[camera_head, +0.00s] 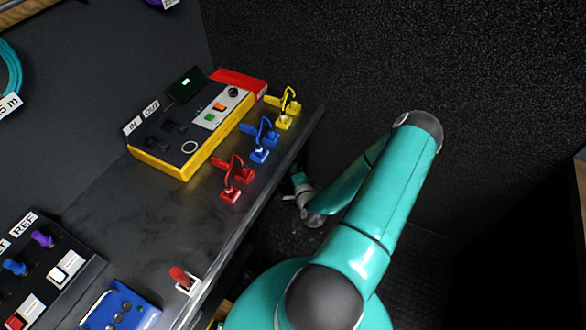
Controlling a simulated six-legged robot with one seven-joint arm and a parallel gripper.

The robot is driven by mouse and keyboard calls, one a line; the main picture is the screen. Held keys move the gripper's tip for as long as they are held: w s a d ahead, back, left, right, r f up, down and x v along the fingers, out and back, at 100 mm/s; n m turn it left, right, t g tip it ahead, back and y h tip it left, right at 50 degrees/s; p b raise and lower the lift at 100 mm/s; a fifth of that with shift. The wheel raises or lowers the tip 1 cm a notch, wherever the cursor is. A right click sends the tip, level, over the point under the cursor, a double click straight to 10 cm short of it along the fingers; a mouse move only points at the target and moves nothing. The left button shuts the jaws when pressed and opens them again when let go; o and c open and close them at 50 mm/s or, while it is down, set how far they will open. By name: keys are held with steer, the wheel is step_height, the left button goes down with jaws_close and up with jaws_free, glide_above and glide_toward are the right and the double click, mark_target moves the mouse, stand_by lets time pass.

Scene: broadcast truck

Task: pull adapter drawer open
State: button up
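The adapter drawer cannot be made out in the head view; the area under the counter is dark and partly covered by my arm. My teal arm reaches out and folds back down toward the front edge of the dark counter (150,215). My gripper (297,181) is a small, mostly hidden shape beside that edge, below the counter top. Its fingers do not show clearly, so I cannot tell whether it is open or touching anything.
A yellow and red switch box (185,150) stands on the counter. Red (232,185), blue (260,150) and yellow (285,112) clip-like parts stand along its edge, near a red-handled switch (183,279). A blue box (120,308) sits lower left. A dark textured wall (480,90) rises behind.

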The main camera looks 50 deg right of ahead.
jaws_close()
steer(key=shift+s, duration=0.15)
steer(key=s+d, duration=0.4)
steer(key=s, duration=0.9)
steer(key=s+d, duration=0.4)
steer(key=s, duration=1)
steer(key=shift+s, duration=0.1)
jaws_free()
steer(key=v, duration=1.3)
steer(key=shift+s+a, duration=0.25)
steer(key=shift+r, duration=0.1)
